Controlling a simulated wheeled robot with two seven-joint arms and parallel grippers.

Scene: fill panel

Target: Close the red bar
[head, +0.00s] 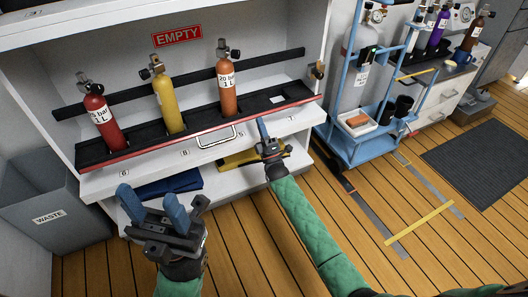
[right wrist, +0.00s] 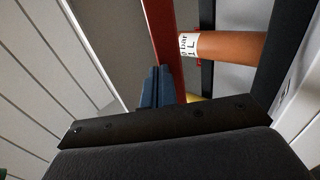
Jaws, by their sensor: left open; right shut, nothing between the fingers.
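The red bar (head: 195,137) runs along the front edge of the black rack, in front of the feet of a red cylinder (head: 101,122), a yellow cylinder (head: 168,103) and an orange cylinder (head: 227,94). In the right wrist view the red bar (right wrist: 164,35) crosses the top, beside the orange cylinder (right wrist: 228,46). My right gripper (head: 263,128) is shut and empty, its blue fingertips just below the bar's right part. Its fingers (right wrist: 156,86) show close to the bar; I cannot tell if they touch. My left gripper (head: 153,200) is open and empty, in front of the shelf's left part.
A grey waste bin (head: 50,217) stands at the left. A metal handle (head: 216,137) sits at the shelf front. A blue trolley (head: 365,152) stands at the right. The wooden floor in front is mostly clear.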

